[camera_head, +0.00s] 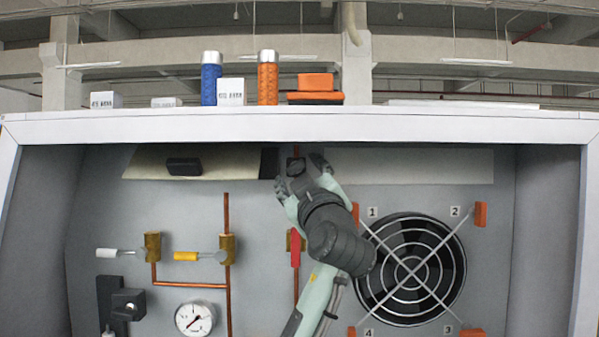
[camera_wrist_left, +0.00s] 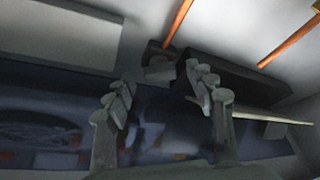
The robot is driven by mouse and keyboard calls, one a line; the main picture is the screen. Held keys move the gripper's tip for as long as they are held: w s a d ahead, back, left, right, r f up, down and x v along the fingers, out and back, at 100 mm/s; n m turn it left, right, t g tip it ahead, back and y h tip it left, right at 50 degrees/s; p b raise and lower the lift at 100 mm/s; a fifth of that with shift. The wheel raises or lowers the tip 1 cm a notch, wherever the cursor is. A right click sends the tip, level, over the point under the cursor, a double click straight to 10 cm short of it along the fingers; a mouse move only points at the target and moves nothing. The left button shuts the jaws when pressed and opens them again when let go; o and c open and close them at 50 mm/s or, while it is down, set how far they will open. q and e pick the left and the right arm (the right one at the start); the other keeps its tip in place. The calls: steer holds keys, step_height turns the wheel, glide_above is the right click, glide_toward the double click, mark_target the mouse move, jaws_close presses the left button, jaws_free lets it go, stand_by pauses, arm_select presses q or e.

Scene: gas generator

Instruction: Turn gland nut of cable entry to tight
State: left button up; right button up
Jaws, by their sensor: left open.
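The cable entry's gland nut appears to be the dark grey block (camera_head: 296,168) at the top of the middle copper pipe, high on the back panel. In the left wrist view a similar dark block (camera_wrist_left: 160,72) sits at the end of a copper pipe. My left gripper (camera_head: 299,172) is raised to this spot, its fingers apart on either side of the block. In the left wrist view my left gripper (camera_wrist_left: 160,80) is open, with the block between and just beyond its fingertips. I cannot tell whether a finger touches it. My right gripper is not in view.
A caged fan (camera_head: 411,268) is right of my arm. A red lever (camera_head: 295,248) hangs on the middle pipe beside my arm. Left are brass valves (camera_head: 153,246) and a gauge (camera_head: 194,318). Bottles and boxes stand on the top ledge (camera_head: 450,127). A black handle (camera_head: 184,166) is upper left.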

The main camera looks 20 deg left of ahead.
arm_select(q)
steer(key=shift+w+a+r, duration=0.15)
steer(key=shift+w+a, duration=0.05)
steer(key=shift+w, duration=0.15)
steer(key=c, duration=1.2)
steer(key=shift+o, duration=0.2)
